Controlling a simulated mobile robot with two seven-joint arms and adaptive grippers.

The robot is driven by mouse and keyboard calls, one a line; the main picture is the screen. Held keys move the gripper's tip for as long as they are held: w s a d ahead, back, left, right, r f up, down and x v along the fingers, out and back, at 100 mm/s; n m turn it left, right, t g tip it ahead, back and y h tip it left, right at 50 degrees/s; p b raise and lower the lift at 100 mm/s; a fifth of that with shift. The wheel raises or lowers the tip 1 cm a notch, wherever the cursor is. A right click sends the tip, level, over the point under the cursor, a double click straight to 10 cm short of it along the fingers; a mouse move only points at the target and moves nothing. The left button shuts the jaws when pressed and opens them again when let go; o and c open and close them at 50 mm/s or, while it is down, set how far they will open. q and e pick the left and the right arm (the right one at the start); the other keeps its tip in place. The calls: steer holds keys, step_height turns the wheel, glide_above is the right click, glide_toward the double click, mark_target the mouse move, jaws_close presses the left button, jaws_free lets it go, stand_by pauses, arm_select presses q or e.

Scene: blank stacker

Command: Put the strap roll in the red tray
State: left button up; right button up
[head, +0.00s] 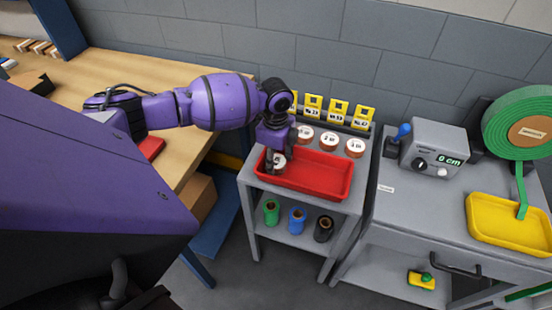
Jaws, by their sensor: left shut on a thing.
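My left gripper (276,163) points down over the left end of the red tray (325,188) on the small grey cart. It is shut on a small roll with a pale, marked top face (281,159), which I take to be the strap roll. The fingers hide part of the roll. It is inside the tray's outline in the head view; I cannot tell whether it touches the tray floor. The rest of the tray looks empty. My right gripper is not in view.
Several labelled rolls (329,140) stand behind the tray, before yellow number cards (338,109). Green, blue (297,220) and black rolls are on the lower shelf. Right, a bench holds a grey device (433,149), a large green strap reel (520,108) and a yellow tray (508,238).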

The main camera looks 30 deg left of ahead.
mark_target(276, 162)
arm_select(q)
steer(key=shift+f, duration=0.1)
steer(key=o, duration=1.2)
step_height(276, 162, up, 12)
